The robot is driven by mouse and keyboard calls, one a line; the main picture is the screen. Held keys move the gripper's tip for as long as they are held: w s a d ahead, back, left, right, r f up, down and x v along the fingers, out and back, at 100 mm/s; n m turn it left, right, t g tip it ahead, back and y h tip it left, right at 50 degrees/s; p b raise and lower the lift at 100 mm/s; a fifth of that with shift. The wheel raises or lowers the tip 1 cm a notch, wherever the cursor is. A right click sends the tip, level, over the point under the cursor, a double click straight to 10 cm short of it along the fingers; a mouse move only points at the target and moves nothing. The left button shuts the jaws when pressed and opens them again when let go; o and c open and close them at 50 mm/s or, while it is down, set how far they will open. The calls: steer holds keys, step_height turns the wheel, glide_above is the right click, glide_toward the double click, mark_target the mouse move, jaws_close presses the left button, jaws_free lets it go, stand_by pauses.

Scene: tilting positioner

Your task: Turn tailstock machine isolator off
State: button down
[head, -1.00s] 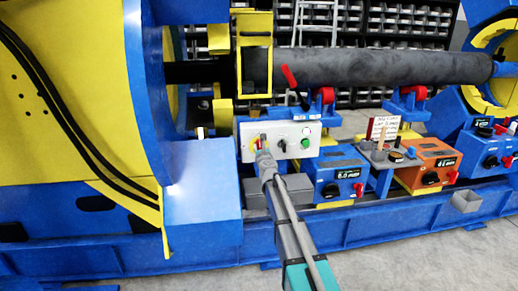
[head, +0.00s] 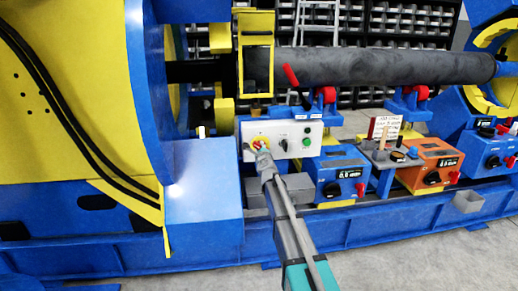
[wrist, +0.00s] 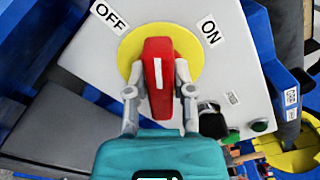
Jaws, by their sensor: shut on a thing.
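The isolator is a red handle (wrist: 159,78) with a white line on a yellow disc (wrist: 190,60), on a pale control panel (wrist: 85,55). In the wrist view, the OFF label (wrist: 110,14) is at the upper left and the ON label (wrist: 210,30) at the upper right. The handle's white line points up the picture, between the two labels. My gripper (wrist: 160,95) is shut on the handle, one finger on each side. In the head view, the panel (head: 293,128) is below the grey roller, and my gripper (head: 262,153) partly hides the disc and handle.
A black knob (wrist: 212,120) and a green button (wrist: 260,126) are close to my gripper's right. A blue box (head: 342,172) and an orange box (head: 430,166) stand further right. A large blue housing (head: 203,195) is at the left.

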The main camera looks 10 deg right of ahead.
steer(key=n, duration=0.4)
steer(key=shift+a+f, duration=0.15)
steer(key=shift+f+n, duration=0.1)
steer(key=shift+n, duration=1.6)
steer(key=shift+c, duration=2.4)
jaws_free()
steer(key=shift+s, duration=0.1)
steer(key=s, duration=1.1)
steer(key=shift+s, duration=0.4)
